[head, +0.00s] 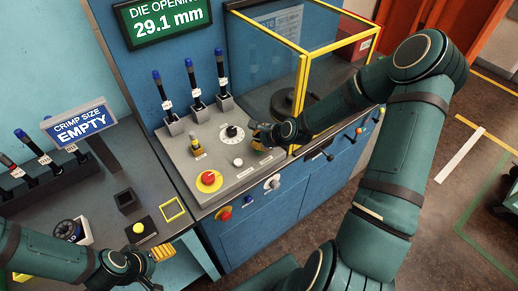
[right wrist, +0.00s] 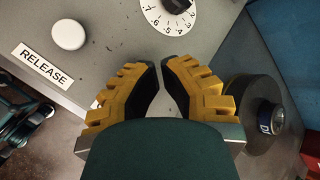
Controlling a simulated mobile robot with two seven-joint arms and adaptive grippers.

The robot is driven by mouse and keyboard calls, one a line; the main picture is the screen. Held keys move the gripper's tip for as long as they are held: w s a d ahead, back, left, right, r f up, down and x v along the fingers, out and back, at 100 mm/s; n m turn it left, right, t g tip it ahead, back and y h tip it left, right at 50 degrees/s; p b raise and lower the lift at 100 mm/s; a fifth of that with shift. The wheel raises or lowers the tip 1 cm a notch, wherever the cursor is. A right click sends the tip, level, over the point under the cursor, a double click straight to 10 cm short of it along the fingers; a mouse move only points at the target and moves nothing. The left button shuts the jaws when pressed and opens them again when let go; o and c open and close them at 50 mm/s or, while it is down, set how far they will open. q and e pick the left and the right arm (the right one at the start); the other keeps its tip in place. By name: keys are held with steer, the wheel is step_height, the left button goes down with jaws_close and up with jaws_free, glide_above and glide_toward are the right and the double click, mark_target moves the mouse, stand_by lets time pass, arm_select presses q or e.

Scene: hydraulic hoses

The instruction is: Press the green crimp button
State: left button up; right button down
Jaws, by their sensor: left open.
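No green button shows clearly in either view; my right gripper hides part of the grey control panel (head: 222,181). My right gripper (head: 257,138) is over the panel's right end, beside the white dial (head: 232,134). In the right wrist view its two yellow fingers (right wrist: 160,68) nearly meet at the tips with nothing between them, over bare grey panel. A white button marked RELEASE (right wrist: 68,34) lies to their left, and the dial (right wrist: 168,14) lies just beyond the tips. My left gripper (head: 160,262) is open and low at the left bench.
A red button on yellow (head: 208,181) sits at the panel's near end. A yellow-framed guard (head: 301,90) stands close to my right arm. The left bench holds a small yellow button (head: 138,228) and a CRIMP SIZE EMPTY sign (head: 79,124).

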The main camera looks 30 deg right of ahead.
steer(key=shift+r+p, duration=2.1)
steer(key=shift+r, duration=0.45)
